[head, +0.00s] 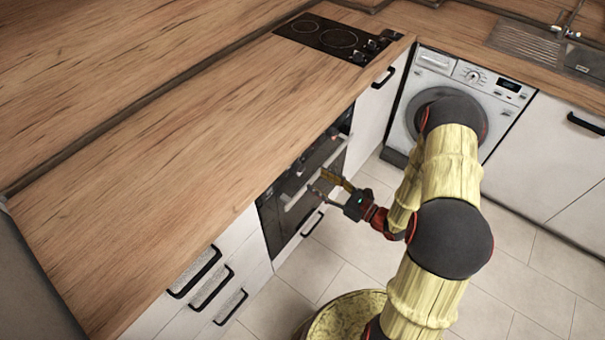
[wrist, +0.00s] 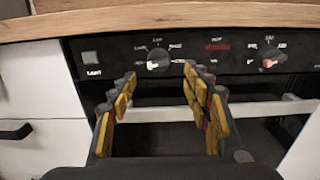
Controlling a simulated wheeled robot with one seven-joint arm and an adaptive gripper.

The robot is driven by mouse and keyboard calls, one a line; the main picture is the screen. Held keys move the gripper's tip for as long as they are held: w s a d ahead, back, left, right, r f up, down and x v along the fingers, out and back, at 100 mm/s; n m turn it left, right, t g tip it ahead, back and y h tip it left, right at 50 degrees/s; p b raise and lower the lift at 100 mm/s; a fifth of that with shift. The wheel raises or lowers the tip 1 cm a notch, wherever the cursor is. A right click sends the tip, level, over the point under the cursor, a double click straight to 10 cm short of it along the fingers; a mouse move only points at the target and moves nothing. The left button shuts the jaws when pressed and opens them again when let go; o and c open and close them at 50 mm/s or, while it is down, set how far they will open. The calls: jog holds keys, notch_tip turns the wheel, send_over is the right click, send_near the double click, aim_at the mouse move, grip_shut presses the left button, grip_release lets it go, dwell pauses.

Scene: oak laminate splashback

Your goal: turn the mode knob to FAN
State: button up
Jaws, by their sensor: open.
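The oven's dark control panel (wrist: 110,58) carries two knobs in the wrist view. The words are too small to read surely, so I cannot tell which is the mode knob or where FAN is. My gripper (wrist: 160,77) is open and empty, its yellow-padded fingers either side of the left knob in the picture; contact is not visible. In the head view my gripper (head: 326,183) is in front of the oven (head: 271,220).
A pale oven handle bar (wrist: 260,110) runs below the panel, behind my fingers. The wooden worktop edge (wrist: 190,19) overhangs above. Drawers with black handles (head: 209,290) flank the oven. A washing machine (head: 470,85) stands in the corner. The tiled floor (head: 540,270) is clear at right.

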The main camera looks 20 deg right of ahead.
aim_at(299, 169)
jog(key=b+x, duration=0.1)
jog(key=x, duration=0.6)
jog(key=shift+w+a+b, duration=0.1)
jog(key=shift+a+b, duration=0.1)
jog(key=shift+b, duration=0.2)
jog(key=shift+c, duration=0.3)
jog(key=c, duration=1.1)
